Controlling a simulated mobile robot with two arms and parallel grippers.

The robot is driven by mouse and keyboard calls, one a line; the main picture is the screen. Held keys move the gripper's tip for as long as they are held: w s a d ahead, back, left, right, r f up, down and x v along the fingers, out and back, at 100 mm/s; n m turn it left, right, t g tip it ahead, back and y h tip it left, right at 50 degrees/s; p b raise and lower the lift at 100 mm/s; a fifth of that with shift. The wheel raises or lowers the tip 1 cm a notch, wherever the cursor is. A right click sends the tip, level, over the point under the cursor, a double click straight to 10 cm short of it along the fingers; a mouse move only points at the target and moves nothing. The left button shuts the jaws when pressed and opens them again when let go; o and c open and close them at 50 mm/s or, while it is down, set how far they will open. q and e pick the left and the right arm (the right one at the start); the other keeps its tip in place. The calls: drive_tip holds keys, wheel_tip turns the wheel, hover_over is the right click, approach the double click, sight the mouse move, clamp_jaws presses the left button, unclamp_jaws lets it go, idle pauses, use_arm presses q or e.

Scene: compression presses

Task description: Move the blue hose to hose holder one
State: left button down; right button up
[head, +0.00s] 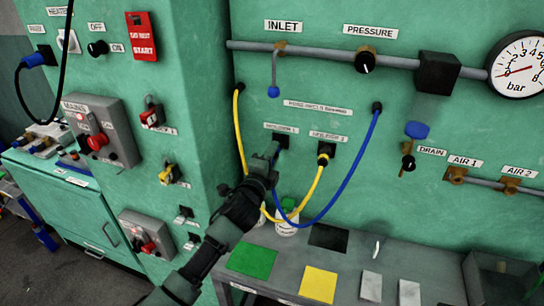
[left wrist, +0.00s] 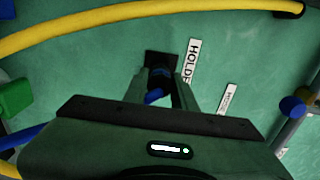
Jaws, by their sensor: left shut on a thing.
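The blue hose (head: 357,165) runs from a port at the upper right of the green panel and loops down to my left gripper (head: 272,152). My left gripper is shut on the hose's end, which shows between the fingers in the left wrist view (left wrist: 153,97). Hose holder one (head: 281,141) is a black square fitting under the left holder label. It lies straight ahead of the fingers in the left wrist view (left wrist: 160,58). The hose end lines up with it, close to or touching it; I cannot tell whether it is seated. My right gripper is not in view.
A yellow hose (head: 240,135) hangs from the left port and loops to hose holder two (head: 323,150). It crosses near my left arm. Below is a grey shelf (head: 345,283) with coloured squares and a white container (head: 286,228). A valve with a blue handle (head: 273,91) hangs above.

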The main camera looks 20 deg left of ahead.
use_arm(q)
drive_tip(key=shift+w, duration=0.3)
drive_tip(key=c, duration=1.1)
unclamp_jaws()
drive_tip(key=shift+o, duration=0.2)
drive_tip(key=s+b, duration=0.2)
drive_tip(key=s, duration=0.5)
drive_tip(key=shift+s, duration=0.35)
drive_tip(key=shift+a+f, duration=0.1)
drive_tip(key=shift+a, duration=0.05)
